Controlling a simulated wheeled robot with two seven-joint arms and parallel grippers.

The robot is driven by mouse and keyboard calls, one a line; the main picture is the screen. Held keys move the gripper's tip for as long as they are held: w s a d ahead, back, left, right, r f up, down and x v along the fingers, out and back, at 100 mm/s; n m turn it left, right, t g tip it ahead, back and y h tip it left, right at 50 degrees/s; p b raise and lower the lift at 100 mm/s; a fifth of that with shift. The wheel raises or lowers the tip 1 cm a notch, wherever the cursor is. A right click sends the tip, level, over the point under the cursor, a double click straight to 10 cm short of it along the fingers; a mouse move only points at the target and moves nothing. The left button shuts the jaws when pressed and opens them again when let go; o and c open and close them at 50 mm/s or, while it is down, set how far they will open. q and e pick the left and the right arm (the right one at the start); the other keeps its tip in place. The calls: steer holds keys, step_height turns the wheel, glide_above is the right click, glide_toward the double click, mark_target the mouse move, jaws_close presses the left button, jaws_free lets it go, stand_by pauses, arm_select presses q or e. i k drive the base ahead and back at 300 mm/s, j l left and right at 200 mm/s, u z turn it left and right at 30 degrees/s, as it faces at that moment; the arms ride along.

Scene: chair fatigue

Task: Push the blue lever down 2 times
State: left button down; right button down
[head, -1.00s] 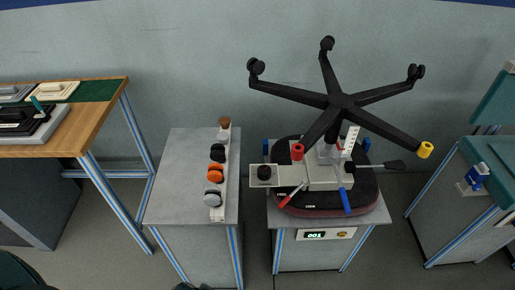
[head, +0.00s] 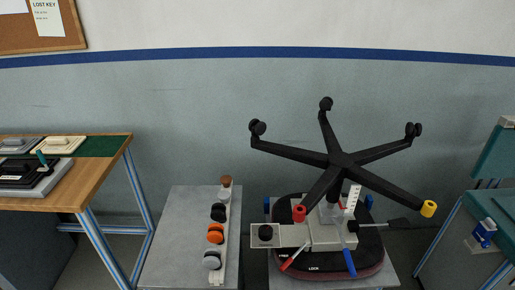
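The blue lever (head: 349,262) sticks out from the front right of the grey mechanism plate (head: 322,232) under an upturned office chair. It slants down towards the front over the dark seat (head: 369,253). A red lever (head: 294,256) slants out on the front left of the same plate. The black five-armed chair base (head: 342,160) stands above the plate with its casters up. Neither of my grippers shows in the head view.
A grey table (head: 168,232) to the left carries a row of casters (head: 216,233). A wooden bench (head: 112,162) stands at the far left. A green-topped station (head: 497,211) stands at the right.

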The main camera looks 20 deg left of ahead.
mark_target(327, 212)
steer(key=l+u, duration=0.2)
steer(key=u, duration=0.2)
steer(key=k+l+u, duration=0.1)
steer(key=u, duration=0.3)
steer(key=k+l+u, duration=0.15)
steer(key=u, duration=0.25)
steer(key=k+l+u, duration=0.2)
steer(key=k+l, duration=0.25)
steer(key=k+l+u, duration=0.2)
steer(key=k+l, duration=0.2)
steer(key=k, duration=0.15)
